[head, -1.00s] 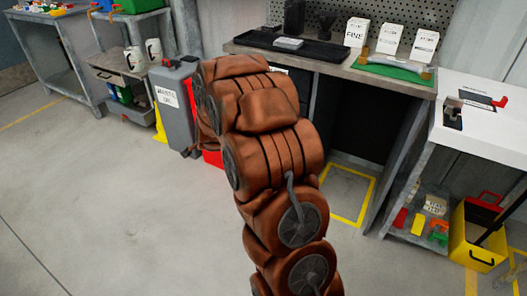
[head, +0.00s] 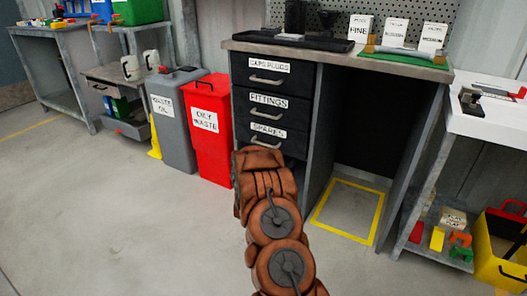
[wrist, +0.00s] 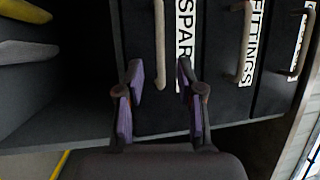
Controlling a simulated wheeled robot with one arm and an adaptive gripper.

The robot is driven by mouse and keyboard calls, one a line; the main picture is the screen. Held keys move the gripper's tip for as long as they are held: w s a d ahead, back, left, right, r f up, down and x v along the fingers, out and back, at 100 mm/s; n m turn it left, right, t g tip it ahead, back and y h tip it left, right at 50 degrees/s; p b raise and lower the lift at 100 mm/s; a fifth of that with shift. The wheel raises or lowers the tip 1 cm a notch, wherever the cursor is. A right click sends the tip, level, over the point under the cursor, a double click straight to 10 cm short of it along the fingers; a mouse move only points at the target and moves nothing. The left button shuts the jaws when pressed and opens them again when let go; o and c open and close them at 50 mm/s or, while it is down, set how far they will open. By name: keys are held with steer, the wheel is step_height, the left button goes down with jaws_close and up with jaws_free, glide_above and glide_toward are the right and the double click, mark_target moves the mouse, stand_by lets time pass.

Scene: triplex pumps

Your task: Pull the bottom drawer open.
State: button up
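The drawer unit has three dark drawers under the workbench. The bottom drawer, labelled SPARES (head: 268,131), is partly covered by my arm in the head view. It looks shut. In the wrist view, which is turned sideways, the SPARES label (wrist: 184,45) stands beside the bottom drawer's handle (wrist: 159,40). My gripper (wrist: 160,78) is open in the wrist view. Its two purple-padded fingers lie on either side of the handle in the picture, with nothing held. I cannot tell how far the fingertips are from the handle. In the head view my gripper is hidden behind my arm.
The FITTINGS drawer (head: 266,104) and the top drawer (head: 267,79) are shut above. A red oily-waste bin (head: 208,140) and a grey waste-oil bin (head: 172,115) stand to the left. A yellow floor square (head: 372,235) marks the open bay to the right. Front floor is clear.

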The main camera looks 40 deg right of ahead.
mark_target(264, 145)
steer(key=shift+b+x, duration=1.4)
steer(key=shift+x, duration=2.45)
jaws_close()
